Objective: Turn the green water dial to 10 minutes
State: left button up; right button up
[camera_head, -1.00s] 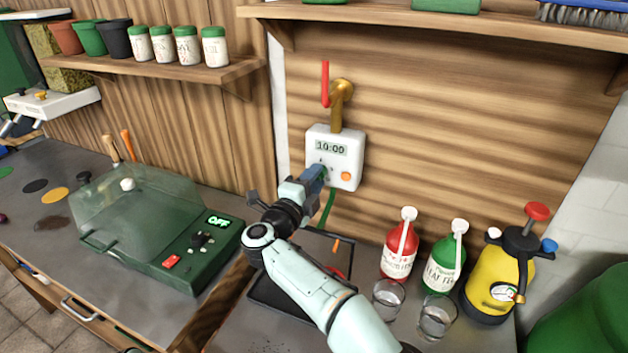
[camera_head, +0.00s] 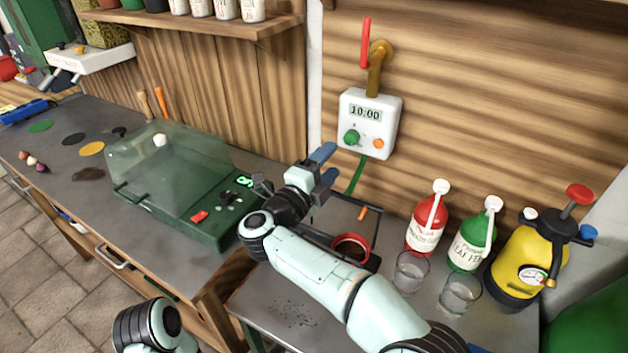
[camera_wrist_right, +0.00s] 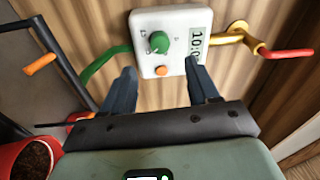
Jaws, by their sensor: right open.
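The white water timer box (camera_head: 384,99) hangs on the wooden wall under a brass tap with a red lever (camera_head: 365,43). Its display (camera_head: 366,113) reads 10:00. The green dial (camera_head: 352,137) sits at its lower left, beside an orange button (camera_head: 378,143). My right gripper (camera_head: 328,164) is open and empty, apart from the dial, to its lower left in the head view. In the right wrist view the green dial (camera_wrist_right: 159,42) shows beyond the two spread fingers (camera_wrist_right: 160,88). Part of my left arm shows at the bottom left; its gripper is not visible.
A green hose (camera_head: 357,176) hangs below the timer. A red pot of soil (camera_head: 351,248) stands on the bench below. Red (camera_head: 427,222) and green (camera_head: 474,238) bottles, glasses and a yellow sprayer (camera_head: 527,258) stand at right. A green lidded box (camera_head: 180,190) is at left.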

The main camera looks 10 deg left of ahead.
jog(key=v, duration=0.5)
jog(key=shift+s+a, duration=0.1)
jog(key=shift+s, duration=0.25)
